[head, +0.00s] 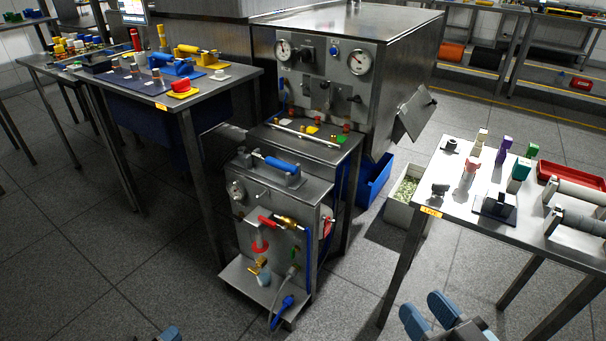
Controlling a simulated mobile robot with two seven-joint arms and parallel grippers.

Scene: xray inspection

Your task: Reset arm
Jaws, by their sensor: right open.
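My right gripper (427,313) shows at the bottom edge, right of centre. Its two blue-grey fingers are apart with nothing between them, and it is in front of the right table's near leg. Only a small blue-grey tip of my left gripper (171,334) shows at the bottom edge, left of centre. The rest of it is out of frame, so its opening cannot be told. Neither gripper appears to touch anything. Most of both arms is out of view.
A metal machine with gauges (326,57) stands at centre, with a smaller valve unit (283,215) before it. Cluttered tables stand left (223,83) and right (451,205). A blue bin (375,182) and a grey bin (400,213) sit between. Floor at front left is clear.

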